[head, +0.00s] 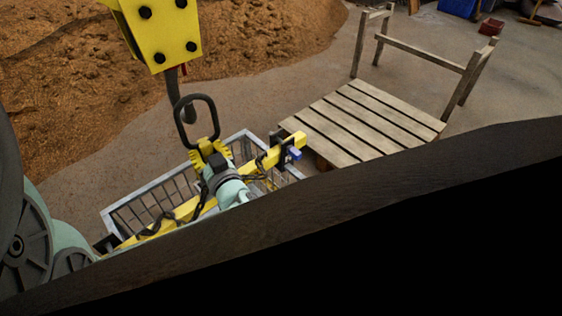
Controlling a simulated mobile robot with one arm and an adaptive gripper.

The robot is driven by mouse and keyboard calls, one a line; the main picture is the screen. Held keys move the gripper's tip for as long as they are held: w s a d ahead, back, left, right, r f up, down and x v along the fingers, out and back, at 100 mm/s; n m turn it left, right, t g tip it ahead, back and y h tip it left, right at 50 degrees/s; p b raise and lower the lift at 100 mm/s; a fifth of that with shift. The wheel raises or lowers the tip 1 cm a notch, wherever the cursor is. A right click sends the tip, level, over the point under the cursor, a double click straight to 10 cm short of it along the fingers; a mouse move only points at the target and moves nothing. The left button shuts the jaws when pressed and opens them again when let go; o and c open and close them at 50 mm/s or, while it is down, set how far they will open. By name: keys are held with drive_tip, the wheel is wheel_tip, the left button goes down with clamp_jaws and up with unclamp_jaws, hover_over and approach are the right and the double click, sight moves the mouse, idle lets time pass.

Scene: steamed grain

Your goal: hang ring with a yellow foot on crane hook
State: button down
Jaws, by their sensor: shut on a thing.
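The ring (214,112) is a dark, elongated loop standing roughly upright in the head view. Its yellow foot (207,146) is at the lower end, partly hidden by the jaws. My gripper (210,155) is shut on the foot, with the loop rising above it. The crane hook (174,88) is dark grey and hangs under a yellow block (160,30) with black bolts. The hook's lower part overlaps the loop in the picture. I cannot tell whether they touch or whether the hook passes through the loop.
A metal cage (124,214) stands below my gripper, with a yellow beam (278,154) and dark chain over it. A slatted wooden platform (355,125) with rails is to the right. Brown grain heaps (270,35) lie behind. A dark surface blocks the lower right.

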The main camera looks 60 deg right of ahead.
drive_tip(key=w+d+f+b, duration=0.1)
drive_tip(key=w+f+b, duration=0.4)
drive_tip(key=w, duration=0.1)
drive_tip(key=shift+d+b, duration=0.2)
drive_tip(key=shift+b, duration=0.15)
idle(2.2)
drive_tip(key=shift+w+f+b, duration=0.2)
drive_tip(key=shift+f+b, duration=0.1)
drive_tip(key=shift+f, duration=0.15)
idle(0.5)
drive_tip(key=c, duration=0.8)
unclamp_jaws()
drive_tip(key=shift+d, duration=0.1)
drive_tip(key=shift+o, duration=0.2)
drive_tip(key=shift+f, duration=0.1)
drive_tip(key=shift+f, duration=0.1)
drive_tip(key=shift+s, duration=0.1)
drive_tip(key=v, duration=1.2)
